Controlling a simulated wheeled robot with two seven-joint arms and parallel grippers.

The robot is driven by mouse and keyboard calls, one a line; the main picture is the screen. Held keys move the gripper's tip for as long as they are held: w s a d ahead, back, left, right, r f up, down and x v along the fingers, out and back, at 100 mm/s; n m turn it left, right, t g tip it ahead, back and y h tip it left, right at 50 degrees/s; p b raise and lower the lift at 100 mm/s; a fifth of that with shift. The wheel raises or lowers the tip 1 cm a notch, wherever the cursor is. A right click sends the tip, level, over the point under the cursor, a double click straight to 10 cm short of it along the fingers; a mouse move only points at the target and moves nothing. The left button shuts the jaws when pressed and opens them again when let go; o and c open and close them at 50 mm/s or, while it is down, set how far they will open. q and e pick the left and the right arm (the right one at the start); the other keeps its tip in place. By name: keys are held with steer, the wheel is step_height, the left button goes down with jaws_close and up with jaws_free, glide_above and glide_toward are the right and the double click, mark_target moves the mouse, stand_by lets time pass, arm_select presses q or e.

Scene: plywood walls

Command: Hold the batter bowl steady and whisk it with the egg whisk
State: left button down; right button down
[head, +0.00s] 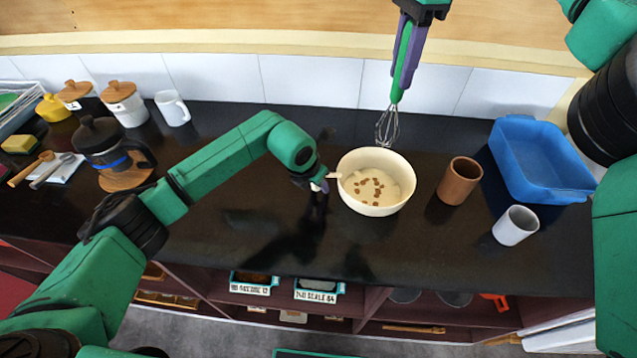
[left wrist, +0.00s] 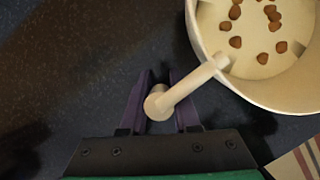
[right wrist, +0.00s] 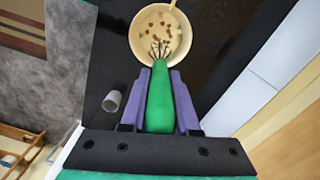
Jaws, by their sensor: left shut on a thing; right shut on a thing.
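The cream batter bowl (head: 377,205) stands on the dark counter and holds pale batter with several brown lumps. Its short handle (left wrist: 185,92) points toward my left gripper (left wrist: 160,98), whose purple fingers are shut on it. In the head view my left gripper (head: 318,186) is at the bowl's left side. My right gripper (head: 403,62) is shut on the green handle of the egg whisk (head: 388,125). The whisk hangs wires down, at the bowl's back edge in the head view. In the right wrist view the whisk wires (right wrist: 160,48) overlap the bowl (right wrist: 136,50); contact with batter is not visible.
A brown cup (head: 459,181), a grey-white cup (head: 515,226) and a blue bin (head: 540,160) stand right of the bowl. A coffee press (head: 105,150), canisters (head: 124,103) and a white mug (head: 172,108) are at the left. The counter between press and bowl is clear behind my left arm.

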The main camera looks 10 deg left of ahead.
steer(key=f, duration=0.1)
steer(key=s+d+f+t+y, duration=0.1)
steer(key=f, duration=0.1)
steer(key=s+d+f+t, duration=0.1)
steer(key=f, duration=0.1)
steer(key=shift+s+f+y, duration=0.15)
steer(key=shift+f+y, duration=0.05)
steer(key=shift+y, duration=0.1)
steer(key=s+d+f+t+y, duration=0.1)
steer(key=s+f+t, duration=0.1)
steer(key=f, duration=1)
steer(key=shift+s+d+f+t, duration=0.15)
steer(key=shift+s+d+t, duration=0.15)
steer(key=shift+s, duration=0.35)
